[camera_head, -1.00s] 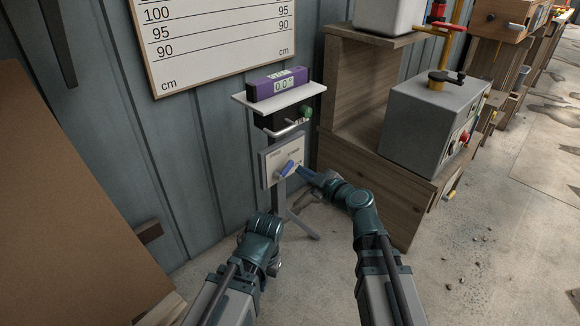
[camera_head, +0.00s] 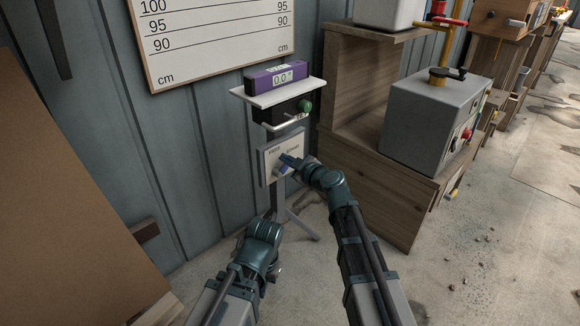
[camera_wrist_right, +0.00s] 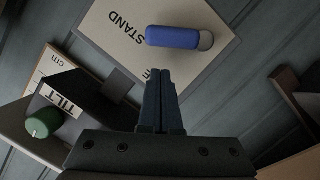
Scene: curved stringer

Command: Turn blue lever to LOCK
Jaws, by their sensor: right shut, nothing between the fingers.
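The blue lever (camera_head: 281,170) sits on a pale panel (camera_head: 267,165) on a stand against the wall. In the right wrist view the blue lever (camera_wrist_right: 172,37) is a rounded bar near the top, beside the word STAND; another label is partly hidden. No LOCK label is legible. My right gripper (camera_head: 289,160) is shut and empty in front of the panel, partly covering it. In the right wrist view its fingertips (camera_wrist_right: 158,76) are together just below the lever, apart from it in the picture; depth is unclear. My left arm's end (camera_head: 263,232) is low left of the stand, its fingers not discernible.
Above the panel are a black box with a green knob (camera_head: 304,106), marked TILT in the wrist view, a bar handle (camera_head: 287,123), a white shelf (camera_head: 306,90) and a purple digital level (camera_head: 275,77). A wooden cabinet (camera_head: 375,195) stands close on the right.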

